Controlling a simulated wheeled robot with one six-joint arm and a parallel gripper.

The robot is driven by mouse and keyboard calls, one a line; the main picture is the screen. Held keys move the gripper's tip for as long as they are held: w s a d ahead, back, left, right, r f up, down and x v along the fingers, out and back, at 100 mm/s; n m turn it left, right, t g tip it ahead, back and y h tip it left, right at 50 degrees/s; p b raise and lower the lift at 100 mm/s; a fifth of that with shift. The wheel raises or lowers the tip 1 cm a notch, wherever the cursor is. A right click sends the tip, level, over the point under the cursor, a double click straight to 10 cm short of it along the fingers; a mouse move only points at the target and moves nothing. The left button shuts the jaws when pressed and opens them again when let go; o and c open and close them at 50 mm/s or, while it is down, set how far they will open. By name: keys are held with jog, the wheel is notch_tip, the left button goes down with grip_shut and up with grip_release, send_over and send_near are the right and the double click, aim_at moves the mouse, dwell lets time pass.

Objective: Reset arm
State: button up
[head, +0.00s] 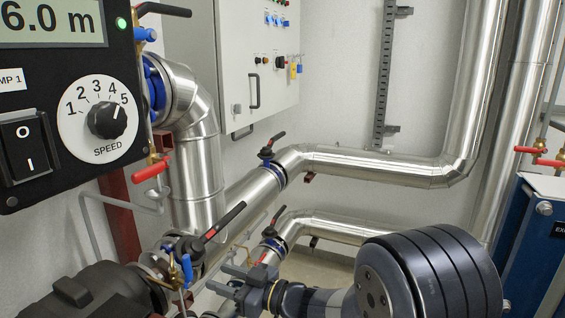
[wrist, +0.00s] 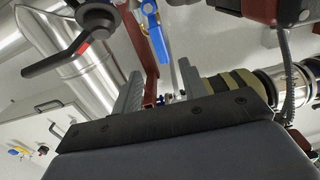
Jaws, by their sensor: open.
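My gripper (head: 226,279) is at the bottom centre of the head view, at the end of my dark arm. In the wrist view its two grey fingers (wrist: 160,88) stand apart with nothing held between them. A valve with a black, red-marked lever (head: 222,222) is just above and left of my gripper in the head view. A black lever with a red mark (wrist: 68,54) also shows at the upper left of the wrist view, with a blue handle (wrist: 156,38) near it. How far the fingers are from these handles is hard to tell.
A pump panel (head: 60,90) with a speed knob (head: 106,120) fills the upper left. Silver pipes (head: 370,168) with black-lever valves cross the middle. A grey cabinet (head: 250,60) hangs on the back wall. A blue exchanger (head: 530,240) and red handles (head: 532,150) are at the right.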

aim_at(188, 269)
jog(key=p+x, duration=0.2)
jog(key=x, duration=0.8)
jog(key=shift+a+p, duration=0.35)
jog(key=shift+a, duration=0.05)
jog(key=shift+s+f+n+b, duration=0.15)
jog(key=shift+n+b, duration=0.35)
jog(key=shift+b, duration=0.05)
jog(key=shift+s+n+b, duration=0.3)
jog(key=shift+s+n, duration=0.05)
jog(key=shift+n, duration=0.15)
jog(key=shift+d, duration=0.1)
